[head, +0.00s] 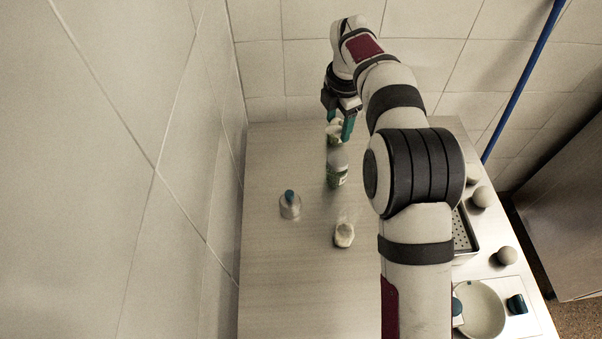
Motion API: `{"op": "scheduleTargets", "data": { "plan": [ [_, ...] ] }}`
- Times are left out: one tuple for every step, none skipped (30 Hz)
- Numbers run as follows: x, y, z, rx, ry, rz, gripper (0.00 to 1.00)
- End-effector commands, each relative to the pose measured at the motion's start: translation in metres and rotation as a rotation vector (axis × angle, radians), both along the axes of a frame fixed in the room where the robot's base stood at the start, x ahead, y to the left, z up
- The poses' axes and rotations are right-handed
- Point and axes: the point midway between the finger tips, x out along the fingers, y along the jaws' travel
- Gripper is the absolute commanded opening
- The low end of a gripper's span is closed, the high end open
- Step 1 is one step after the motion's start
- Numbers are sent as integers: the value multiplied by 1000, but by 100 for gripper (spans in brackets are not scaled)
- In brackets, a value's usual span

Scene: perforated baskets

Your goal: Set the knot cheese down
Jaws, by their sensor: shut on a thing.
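My gripper (339,128) is at the far end of the table, with teal fingers pointing down. It is shut on a small pale thing (333,133), which I take to be the knot cheese. Fingers partly cover it, and I cannot tell whether it touches the table. A white and green container (337,168) stands just in front of it in the picture. A similar small pale, lumpy thing (343,235) lies nearer on the table, apart from the gripper.
A clear bottle with a blue top (290,204) stands on the left of the table (275,270). On the right are a perforated basket (463,236), a pale bowl (482,308), a dark cup (516,304) and several round things (506,256).

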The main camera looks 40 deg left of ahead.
Motion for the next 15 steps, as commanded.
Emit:
{"op": "scheduleTargets", "data": {
  "plan": [
    [-14, 17, 0, 1, -2, 44, 0],
    [-20, 25, 0, 1, -1, 66, 0],
    [-30, 35, 0, 2, -1, 94, 0],
    [-36, 42, 0, 2, 0, 112, 0],
    [-42, 48, -1, 2, 0, 128, 0],
    [-49, 55, -1, 2, 1, 148, 0],
    [-54, 60, 0, 2, 0, 162, 0],
    [-58, 64, 0, 3, 0, 174, 0],
    [-64, 69, 0, 3, -1, 190, 0],
    [-68, 73, 0, 3, 0, 201, 0],
    [-72, 76, -1, 3, 0, 213, 0],
    [-77, 81, -1, 3, 0, 226, 0],
    [-81, 84, -1, 4, 1, 235, 0],
    [-80, 83, -8, 1, 2, 235, 0],
    [-79, 82, -16, 0, 2, 232, 0]
  ]
}}
